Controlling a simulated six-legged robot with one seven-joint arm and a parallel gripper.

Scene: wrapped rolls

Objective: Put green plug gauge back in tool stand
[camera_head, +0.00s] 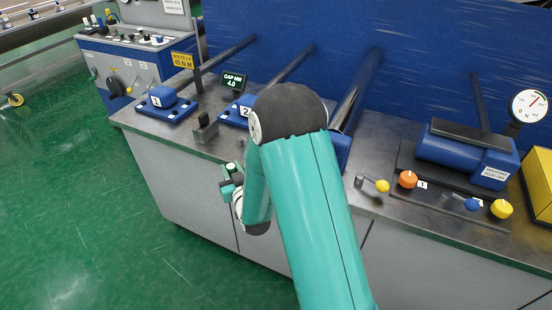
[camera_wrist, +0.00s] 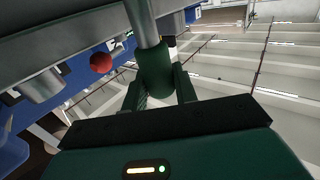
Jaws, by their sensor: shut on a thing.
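The green plug gauge (camera_wrist: 155,72) is between the two fingers of my gripper (camera_wrist: 160,88) in the wrist view. Its green handle is held near the fingertips, and a grey cylindrical part runs up out of the frame. My arm hides part of the bench. I cannot tell for sure which thing is the tool stand; a small dark block (camera_head: 205,131) stands on the bench edge just behind and left of my gripper.
The metal bench (camera_head: 185,133) carries blue fixtures (camera_head: 168,98), a gap display (camera_head: 233,81), an orange knob (camera_head: 407,179) and a dial gauge (camera_head: 528,105). A side console (camera_head: 132,45) with several small upright items stands at the back left. Green floor (camera_head: 90,190) at left is clear.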

